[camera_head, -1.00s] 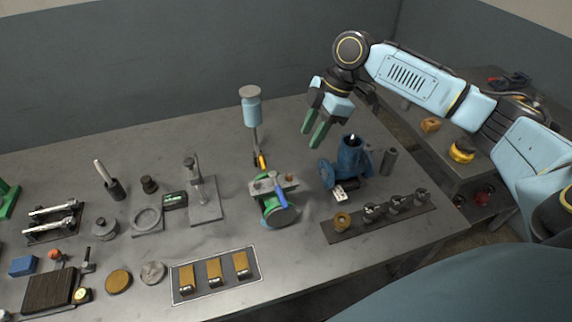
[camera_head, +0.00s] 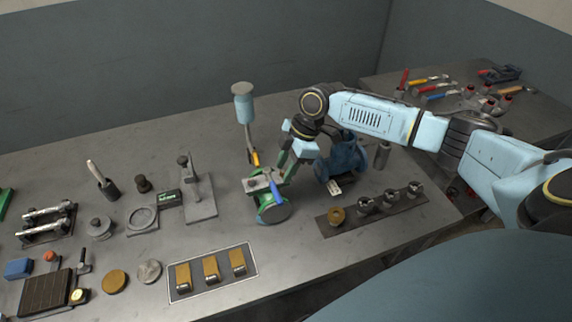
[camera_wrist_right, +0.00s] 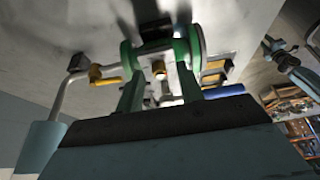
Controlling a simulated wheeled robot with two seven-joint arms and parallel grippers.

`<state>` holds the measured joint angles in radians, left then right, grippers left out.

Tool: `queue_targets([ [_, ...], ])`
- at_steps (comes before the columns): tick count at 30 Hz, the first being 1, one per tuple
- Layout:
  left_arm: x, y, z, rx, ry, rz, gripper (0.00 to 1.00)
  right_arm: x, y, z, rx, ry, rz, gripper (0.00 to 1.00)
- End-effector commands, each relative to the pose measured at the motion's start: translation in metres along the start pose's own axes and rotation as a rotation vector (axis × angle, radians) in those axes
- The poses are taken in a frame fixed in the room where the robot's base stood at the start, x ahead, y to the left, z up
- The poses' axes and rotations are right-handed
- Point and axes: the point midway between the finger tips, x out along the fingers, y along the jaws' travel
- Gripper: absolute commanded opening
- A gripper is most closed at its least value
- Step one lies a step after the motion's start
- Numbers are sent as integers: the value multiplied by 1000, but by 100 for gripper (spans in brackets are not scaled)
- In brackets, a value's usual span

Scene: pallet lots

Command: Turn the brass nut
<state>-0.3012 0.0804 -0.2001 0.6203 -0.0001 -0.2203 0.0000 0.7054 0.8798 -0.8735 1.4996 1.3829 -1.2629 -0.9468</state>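A small brass nut (camera_wrist_right: 158,68) shows in the right wrist view, on a grey metal part of a green-bodied fixture (camera_head: 264,213). A blue handle (camera_head: 276,194) sticks out from the fixture. My right gripper (camera_wrist_right: 160,88) is over the fixture, its green fingers apart on either side of the nut. I cannot tell whether they touch it. In the head view the right gripper (camera_head: 285,175) reaches down at the fixture's right end and hides the nut. My left gripper is not in view.
A blue pump-like body (camera_head: 343,158) stands close to the right of the gripper. A light-blue cylinder on a stem (camera_head: 243,105) rises behind the fixture. A dark rail (camera_head: 327,221) with a brass ring and several metal fittings lies in front right.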

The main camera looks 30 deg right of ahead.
Motion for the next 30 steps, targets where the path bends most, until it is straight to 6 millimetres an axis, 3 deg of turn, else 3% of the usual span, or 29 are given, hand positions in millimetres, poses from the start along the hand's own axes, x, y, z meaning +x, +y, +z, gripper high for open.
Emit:
queue_targets([
  [7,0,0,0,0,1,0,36,1,0,0,0,0,0,37],
  [16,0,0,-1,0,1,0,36,1,0,0,0,1,0,0],
  [23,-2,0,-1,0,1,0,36,0,0,0,10,1,3,0],
  [30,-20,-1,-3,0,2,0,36,-3,-2,-2,88,3,34,0],
])
